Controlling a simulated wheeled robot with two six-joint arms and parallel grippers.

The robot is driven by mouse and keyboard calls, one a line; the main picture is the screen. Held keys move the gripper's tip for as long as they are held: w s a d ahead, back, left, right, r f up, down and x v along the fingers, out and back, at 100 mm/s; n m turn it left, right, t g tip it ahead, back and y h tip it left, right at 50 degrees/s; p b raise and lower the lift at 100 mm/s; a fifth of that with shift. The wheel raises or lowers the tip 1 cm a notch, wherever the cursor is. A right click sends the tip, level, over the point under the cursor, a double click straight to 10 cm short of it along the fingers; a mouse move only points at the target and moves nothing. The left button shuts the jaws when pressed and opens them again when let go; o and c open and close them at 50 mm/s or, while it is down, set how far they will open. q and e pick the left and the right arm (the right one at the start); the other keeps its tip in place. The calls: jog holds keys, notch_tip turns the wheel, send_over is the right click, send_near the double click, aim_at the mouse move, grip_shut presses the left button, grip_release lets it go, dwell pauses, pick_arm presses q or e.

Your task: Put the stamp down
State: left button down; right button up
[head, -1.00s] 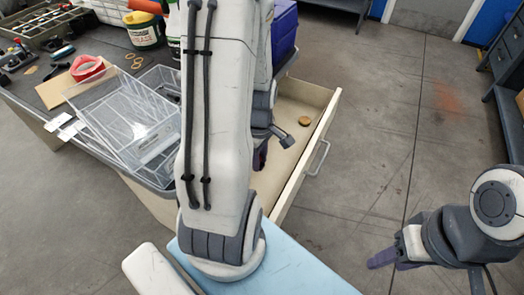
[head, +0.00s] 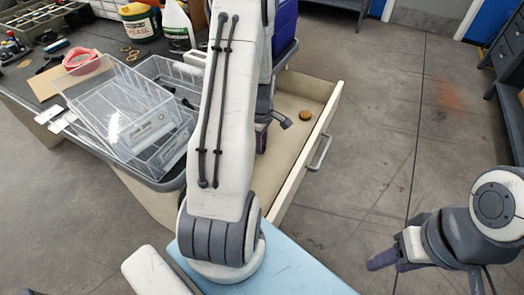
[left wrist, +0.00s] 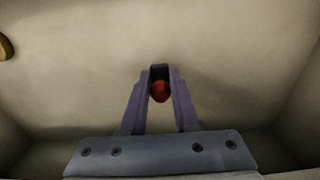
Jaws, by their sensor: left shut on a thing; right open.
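The stamp (left wrist: 160,91) shows in the left wrist view as a red rounded part with a dark block at its far end. My left gripper (left wrist: 160,76) is shut on it, one purple finger on each side. Beyond them is the pale floor of an open drawer (head: 300,178). In the head view my left arm reaches over this drawer, and the left gripper (head: 261,140) is mostly hidden behind the arm; the stamp cannot be seen there. Whether the stamp touches the drawer floor I cannot tell. My right gripper (head: 384,260) is open and empty, over the floor at right.
A small round brown piece (head: 305,115) lies in the drawer; it also shows in the left wrist view (left wrist: 5,47). The drawer floor around the gripper is mostly bare.

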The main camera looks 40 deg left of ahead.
pick_arm(q)
jog(key=shift+f+b, duration=0.3)
jog(key=shift+f, duration=1.2)
jog(key=shift+f, duration=0.1)
jog(key=c, duration=0.7)
grip_release()
jog(key=shift+f, duration=0.1)
jog(key=shift+o, duration=0.2)
